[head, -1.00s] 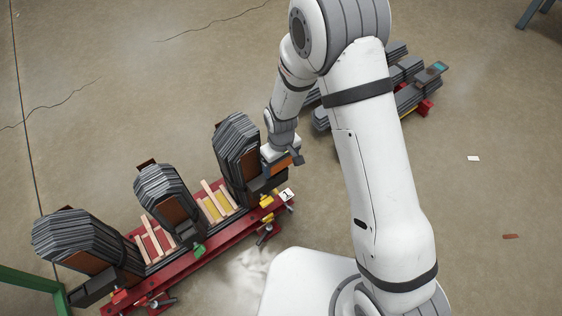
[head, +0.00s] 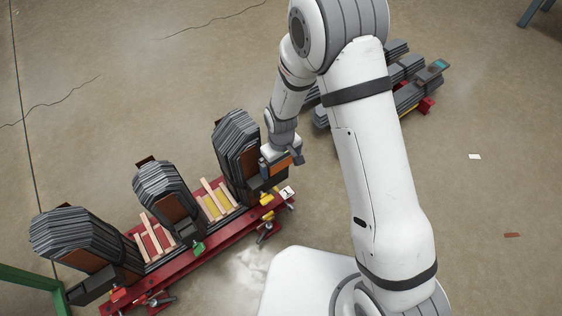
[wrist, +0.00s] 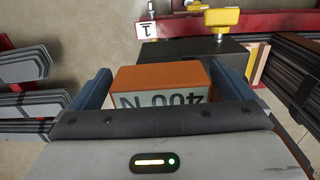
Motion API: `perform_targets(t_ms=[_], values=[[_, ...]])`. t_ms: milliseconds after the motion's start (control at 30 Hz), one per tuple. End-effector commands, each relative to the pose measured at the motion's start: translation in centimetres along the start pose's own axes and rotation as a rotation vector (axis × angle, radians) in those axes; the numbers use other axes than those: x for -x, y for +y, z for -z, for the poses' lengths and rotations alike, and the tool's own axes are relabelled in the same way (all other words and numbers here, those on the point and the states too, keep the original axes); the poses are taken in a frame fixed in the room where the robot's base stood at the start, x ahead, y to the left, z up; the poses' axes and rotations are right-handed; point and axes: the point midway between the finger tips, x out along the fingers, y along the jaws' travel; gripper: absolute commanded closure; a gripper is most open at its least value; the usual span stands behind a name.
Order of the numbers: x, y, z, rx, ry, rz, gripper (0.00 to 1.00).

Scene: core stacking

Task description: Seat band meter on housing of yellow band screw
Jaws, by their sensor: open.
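The band meter (wrist: 158,78) is an orange block with a grey face reading "400 N", upside down in the wrist view. It also shows as orange in the head view (head: 280,166). My gripper (wrist: 160,72) is open, with one blue-grey finger on each side of the meter. The yellow band screw (wrist: 215,18) stands just beyond it, and in the head view (head: 267,199) it is at the rack's right end. Its dark housing (wrist: 185,51) lies directly behind and under the meter. The meter's underside is hidden, so full contact cannot be told.
A red rack (head: 180,263) holds several grey laminated stacks (head: 238,145), with green (head: 198,247) and red (head: 118,295) screws farther left. A white tag "1" (wrist: 147,29) is beside the yellow screw. More grey stacks (head: 405,72) lie behind my arm. Floor at right is mostly clear.

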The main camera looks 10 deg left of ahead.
Motion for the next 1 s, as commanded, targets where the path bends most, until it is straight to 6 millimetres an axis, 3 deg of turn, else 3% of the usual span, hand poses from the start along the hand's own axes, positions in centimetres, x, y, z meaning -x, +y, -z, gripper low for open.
perform_targets(t_ms=[300, 500, 1000], values=[[5.0, 0.0, 0.1, 0.0, 0.004, -0.001, 0.0], [7.3, 0.0, 0.1, 0.0, 0.002, 0.0, 0.0], [7.7, 0.0, 0.0, 0.0, 0.001, 0.0, 0.0]])
